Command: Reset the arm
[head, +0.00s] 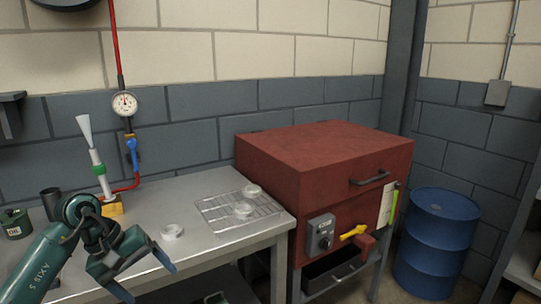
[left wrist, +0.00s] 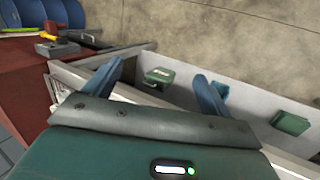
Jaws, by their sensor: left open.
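My left gripper (head: 150,283) is at the lower left of the head view, over the front of the grey metal bench (head: 192,185). Its two fingers are spread and nothing shows between them. In the left wrist view the open fingers of the left gripper (left wrist: 160,80) point away from the camera. A pale round casing piece (head: 172,232) lies on the bench, to the right of the gripper and apart from it. Two similar pieces (head: 252,190) lie on a wire rack (head: 207,206) further right. My right gripper is in neither view.
A red oven-like box (head: 322,155) on a stand adjoins the bench's right end; a blue drum (head: 437,245) stands beyond. A nozzle (head: 88,140) with a yellow base and a gauge (head: 125,104) stand at back left. Green items (left wrist: 159,77) show in the left wrist view.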

